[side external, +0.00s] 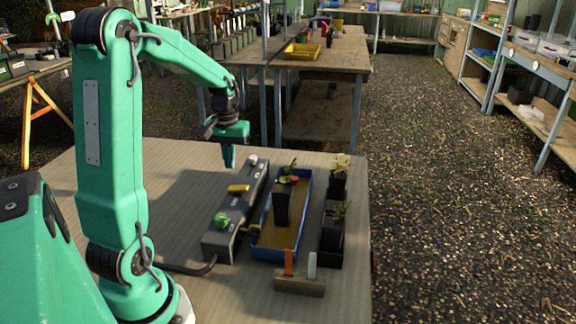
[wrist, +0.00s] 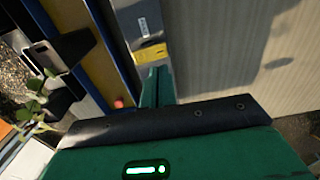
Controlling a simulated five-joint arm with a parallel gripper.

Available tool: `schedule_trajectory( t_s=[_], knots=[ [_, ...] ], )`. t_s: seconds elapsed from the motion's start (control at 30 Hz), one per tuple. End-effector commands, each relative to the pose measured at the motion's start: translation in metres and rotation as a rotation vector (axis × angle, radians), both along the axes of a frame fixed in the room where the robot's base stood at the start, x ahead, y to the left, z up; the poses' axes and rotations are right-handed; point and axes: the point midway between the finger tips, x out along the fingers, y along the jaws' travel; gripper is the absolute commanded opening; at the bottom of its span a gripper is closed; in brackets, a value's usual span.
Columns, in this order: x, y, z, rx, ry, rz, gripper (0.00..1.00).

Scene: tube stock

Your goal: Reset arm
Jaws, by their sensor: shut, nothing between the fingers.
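My gripper (side external: 229,157) points down above the table (side external: 180,180), a little behind and left of a grey control box. Its fingers are shut with nothing between them. In the wrist view, the green gripper (wrist: 156,84) shows over the grey box's end of the scene. The grey control box (side external: 222,240) has a green knob (side external: 221,220), a yellow switch (side external: 238,188) and a white knob (side external: 252,159). The yellow part also shows in the wrist view (wrist: 150,53), near the fingertips. My gripper is apart from the box in the side view.
A blue tray (side external: 257,244) right of the box holds a black pot (side external: 283,207) with a plant. Black pots (side external: 337,187) with plants stand to its right. A wooden block (side external: 300,287) with orange and white tags stands in front. The table's left part is clear.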

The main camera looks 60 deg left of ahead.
Motion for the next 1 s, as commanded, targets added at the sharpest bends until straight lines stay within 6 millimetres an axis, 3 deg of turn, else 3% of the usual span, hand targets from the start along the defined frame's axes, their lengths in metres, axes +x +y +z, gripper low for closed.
schedule_trajectory(
  t_s=[0.67, 0.83, 1.0],
  knots=[
    [0.001, -0.006, 0.012, 0.007, -0.01, -0.016, 0.0],
    [0.002, -0.026, 0.025, 0.028, -0.038, -0.07, 0.0],
    [0.001, -0.06, 0.045, 0.058, -0.085, -0.161, 0.0]
  ],
)
